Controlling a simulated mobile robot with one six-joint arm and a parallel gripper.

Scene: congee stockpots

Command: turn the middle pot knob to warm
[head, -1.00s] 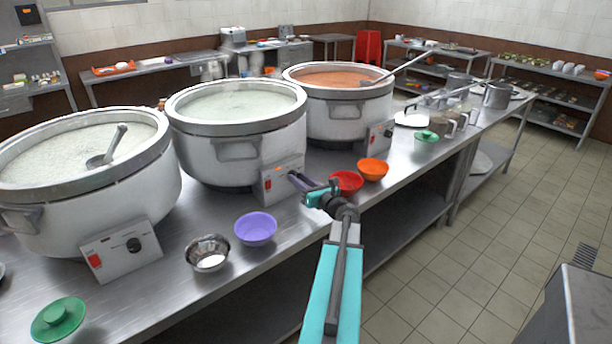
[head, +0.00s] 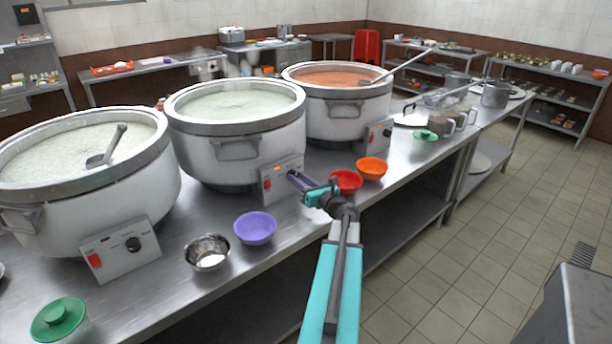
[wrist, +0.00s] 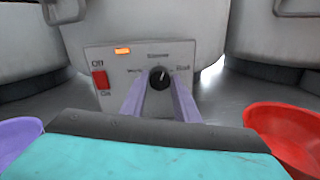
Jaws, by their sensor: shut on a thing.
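The middle pot (head: 240,150) is a large steel stockpot of pale congee. Its control box (head: 268,184) has a red switch (wrist: 101,79), a lit orange lamp (wrist: 123,50) and a black knob (wrist: 159,76). Labels around the knob read Warm at left, Simmer at top and Boil at right. The knob's pale mark points up, slightly right, near Simmer. My gripper (wrist: 160,84) has its purple fingers on either side of the knob, shut on it. In the head view my gripper (head: 296,178) reaches the box and hides the knob.
Purple (head: 255,228), red (head: 345,181) and orange (head: 371,168) bowls stand near the counter's front edge, beside my arm. Pots flank the middle one on both sides.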

